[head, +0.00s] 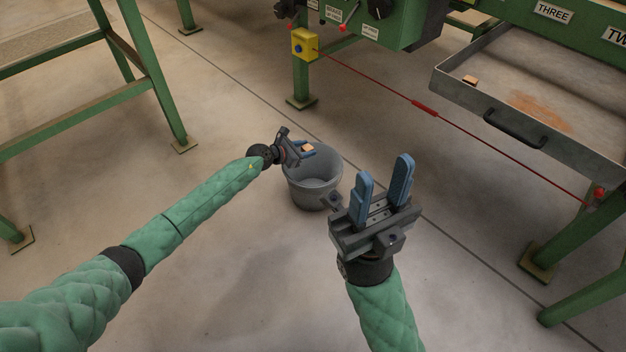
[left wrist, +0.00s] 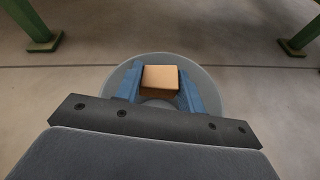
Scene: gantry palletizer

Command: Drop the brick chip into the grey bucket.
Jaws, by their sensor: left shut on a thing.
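The brick chip (head: 307,148) is a small orange-tan block. My left gripper (head: 308,150) is shut on it and holds it over the grey bucket (head: 316,190). In the left wrist view the chip (left wrist: 160,79) sits between the two blue fingers, with the bucket's round rim (left wrist: 196,68) around and below it. The bucket stands upright on the floor; its inside is partly hidden by the gripper. My right gripper (head: 385,179) is open and empty, to the right of the bucket and nearer the camera.
A metal tray drawer (head: 465,97) at the right holds another small orange piece (head: 470,80) and reddish dust. A red cord (head: 380,90) runs from a yellow box (head: 304,44) to the right. Green frame legs stand left and right. Floor around the bucket is clear.

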